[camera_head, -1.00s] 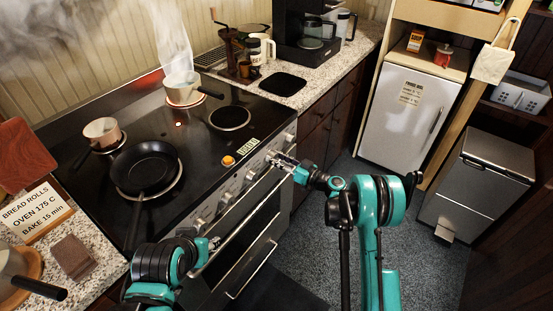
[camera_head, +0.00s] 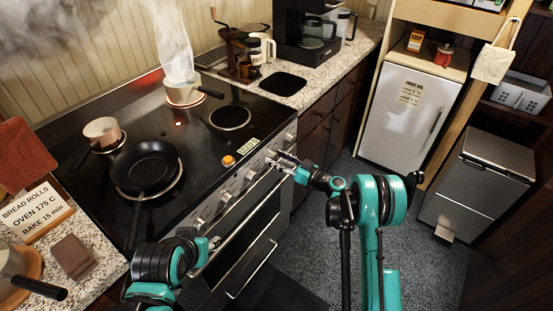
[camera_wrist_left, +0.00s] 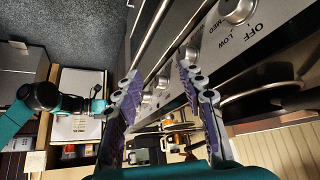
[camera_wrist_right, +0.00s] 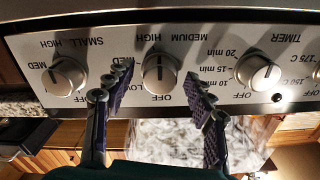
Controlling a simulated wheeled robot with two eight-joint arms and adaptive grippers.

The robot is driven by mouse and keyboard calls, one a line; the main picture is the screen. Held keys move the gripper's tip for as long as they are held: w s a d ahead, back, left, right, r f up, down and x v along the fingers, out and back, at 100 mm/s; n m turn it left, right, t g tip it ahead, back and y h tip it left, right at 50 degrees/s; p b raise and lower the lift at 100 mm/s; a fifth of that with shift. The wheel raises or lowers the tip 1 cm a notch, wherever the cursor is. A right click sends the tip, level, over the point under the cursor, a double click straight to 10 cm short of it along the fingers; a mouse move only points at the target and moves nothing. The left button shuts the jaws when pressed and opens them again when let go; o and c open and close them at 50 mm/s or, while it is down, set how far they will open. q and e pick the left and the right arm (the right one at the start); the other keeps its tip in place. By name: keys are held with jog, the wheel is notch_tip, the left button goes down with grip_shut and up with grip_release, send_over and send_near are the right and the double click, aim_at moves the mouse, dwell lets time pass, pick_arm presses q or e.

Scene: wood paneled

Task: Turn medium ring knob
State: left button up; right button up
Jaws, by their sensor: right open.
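The medium ring knob (camera_wrist_right: 159,74) is a round silver knob below the word MEDIUM in the right wrist view. Its dark line runs vertically, in line with the OFF mark. My right gripper (camera_wrist_right: 158,88) is open, with one finger on each side of this knob. Whether the fingers touch it I cannot tell.
The small ring knob (camera_wrist_right: 65,76) and the timer knob (camera_wrist_right: 257,72) flank the medium knob. A black pan (camera_head: 146,166), a copper-coloured pot (camera_head: 101,131) and a steaming pot (camera_head: 182,88) stand on the cooktop. The oven handle (camera_head: 243,217) runs below the panel.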

jog(key=v, duration=1.1)
jog(key=shift+s+d, duration=0.2)
jog(key=shift+d, duration=0.05)
jog(key=s+a+r+m+g+h, duration=0.2)
jog(key=s+r+m+g+h, duration=0.15)
jog(key=s+r+h, duration=0.55)
jog(key=s+d+r+m+h, duration=0.1)
jog(key=s+d, duration=0.4)
jog(key=s, duration=0.6)
jog(key=s+d+m+h, duration=0.3)
jog(key=s+d+h, duration=0.1)
jog(key=s, duration=0.8)
jog(key=shift+s+d+r+h, duration=0.3)
jog(key=shift+d+r, duration=0.05)
jog(key=shift+d, duration=0.1)
